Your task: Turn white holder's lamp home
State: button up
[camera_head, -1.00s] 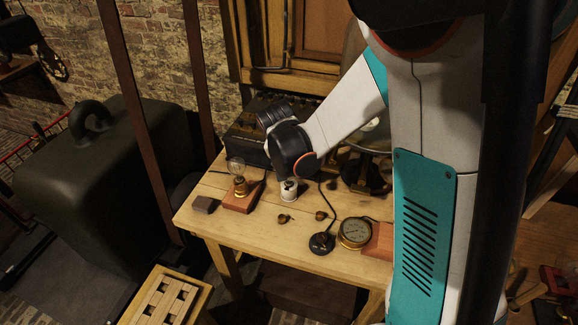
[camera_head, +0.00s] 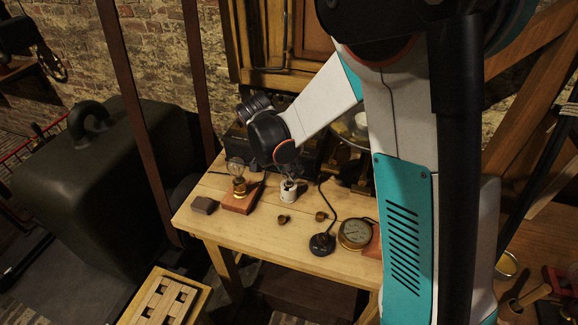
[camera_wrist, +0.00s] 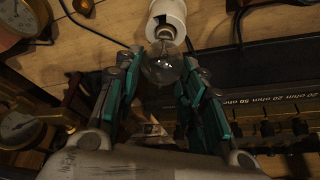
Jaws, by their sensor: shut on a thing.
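The white holder (camera_head: 288,191) stands on the wooden table in the head view. In the wrist view the white holder (camera_wrist: 168,17) is at the top, with its mouth facing my gripper. A clear glass lamp (camera_wrist: 162,70) sits between my fingers, its narrow metal neck at the holder's mouth. How deep the neck is seated, I cannot tell. My gripper (camera_wrist: 163,64) is shut on the lamp's glass. In the head view my gripper (camera_head: 289,172) is just above the white holder, and the lamp is hard to make out there.
Another lamp (camera_head: 236,165) stands in a brass socket on a wooden block (camera_head: 240,203) to the left. Two small brass pieces (camera_head: 283,219), a black knob base (camera_head: 321,243) with a cable and a round gauge (camera_head: 354,233) lie nearby. A dark resistance box (camera_wrist: 275,100) is close beside my fingers.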

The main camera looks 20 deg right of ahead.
jog(key=m+g, duration=0.2)
jog(key=m, duration=0.3)
jog(key=shift+m+b, duration=0.35)
jog(key=shift+m, duration=0.05)
jog(key=o, duration=1.2)
jog(key=shift+o, duration=0.2)
jog(key=shift+r, duration=0.1)
